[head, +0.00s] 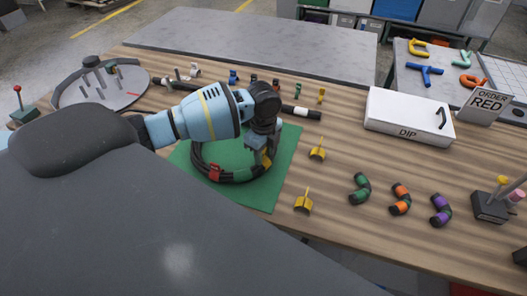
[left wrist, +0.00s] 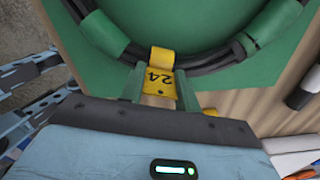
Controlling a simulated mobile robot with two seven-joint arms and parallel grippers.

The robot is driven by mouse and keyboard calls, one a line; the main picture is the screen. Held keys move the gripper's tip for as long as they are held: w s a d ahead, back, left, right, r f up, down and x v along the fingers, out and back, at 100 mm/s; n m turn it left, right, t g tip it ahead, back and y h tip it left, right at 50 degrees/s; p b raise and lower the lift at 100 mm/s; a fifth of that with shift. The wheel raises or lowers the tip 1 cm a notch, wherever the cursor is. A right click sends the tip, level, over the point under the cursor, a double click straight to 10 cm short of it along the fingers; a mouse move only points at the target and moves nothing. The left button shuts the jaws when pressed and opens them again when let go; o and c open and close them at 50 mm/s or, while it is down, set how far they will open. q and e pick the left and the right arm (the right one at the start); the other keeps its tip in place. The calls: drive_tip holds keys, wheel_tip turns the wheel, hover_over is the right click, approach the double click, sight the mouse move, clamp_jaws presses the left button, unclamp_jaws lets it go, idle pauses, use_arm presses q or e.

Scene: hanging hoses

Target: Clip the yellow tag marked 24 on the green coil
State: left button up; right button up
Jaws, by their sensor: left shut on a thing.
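The green coil (head: 243,174), a ring of black hose with green bands, lies on a green mat (head: 283,168); part of it arcs across the top of the left wrist view (left wrist: 205,62). My left gripper (head: 265,152) is over the coil's right side, shut on the yellow tag (head: 267,160). In the left wrist view the tag, marked 24 (left wrist: 158,76), sits between the two fingers (left wrist: 160,88). Its curled end overlaps the hose edge; I cannot tell whether it is around the hose. My right gripper is not in view.
A red clip (head: 214,172) is on the coil's left side. Two yellow clips (head: 317,151) (head: 303,202) stand right of the mat. Hose pieces (head: 400,199), a white DIP box (head: 408,118) and a round grey tray (head: 100,85) share the table.

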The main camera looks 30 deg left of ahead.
use_arm(q)
drive_tip(key=o, duration=1.1)
drive_tip(key=shift+c, duration=0.2)
drive_tip(key=shift+r, duration=0.1)
wheel_tip(320, 180, up, 6)
drive_tip(key=shift+r, duration=0.8)
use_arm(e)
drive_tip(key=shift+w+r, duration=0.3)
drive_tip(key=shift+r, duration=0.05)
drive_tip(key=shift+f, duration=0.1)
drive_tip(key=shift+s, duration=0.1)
